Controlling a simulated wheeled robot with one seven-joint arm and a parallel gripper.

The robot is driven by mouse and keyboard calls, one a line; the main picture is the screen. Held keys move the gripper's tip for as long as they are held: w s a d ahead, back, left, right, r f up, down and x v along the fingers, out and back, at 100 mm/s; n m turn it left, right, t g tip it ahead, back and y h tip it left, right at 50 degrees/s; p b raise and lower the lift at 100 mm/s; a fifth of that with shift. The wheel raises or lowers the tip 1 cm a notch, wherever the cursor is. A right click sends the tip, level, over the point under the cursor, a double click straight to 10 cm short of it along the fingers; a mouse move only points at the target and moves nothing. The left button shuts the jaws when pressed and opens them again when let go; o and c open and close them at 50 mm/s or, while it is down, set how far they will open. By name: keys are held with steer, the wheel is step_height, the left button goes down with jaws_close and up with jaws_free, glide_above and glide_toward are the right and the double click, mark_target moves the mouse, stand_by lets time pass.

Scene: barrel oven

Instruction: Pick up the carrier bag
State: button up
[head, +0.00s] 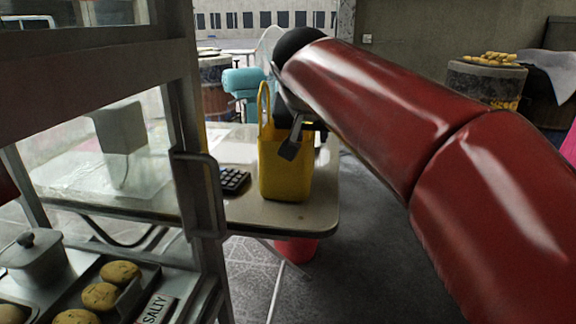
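The yellow carrier bag (285,172) stands upright on the table, near its right end. Its loop handle (263,103) rises above the bag's left side. My gripper (289,150) is at the bag's upper right part, with one dark finger showing in front of the bag. My red arm reaches in from the right and hides part of the gripper and the bag's top right. I cannot tell whether the fingers touch the bag or how far apart they are.
The table (238,213) also carries a dark calculator (233,180) left of the bag. A glass cabinet with a metal handle (202,195) stands close at the left. A red object (296,250) is under the table. Floor at the right is partly clear; a barrel (486,82) stands behind.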

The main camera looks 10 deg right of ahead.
mark_target(311, 139)
steer(key=x, duration=0.4)
steer(key=shift+w+f, duration=0.15)
steer(key=shift+f, duration=0.05)
steer(key=shift+c, duration=0.4)
jaws_close()
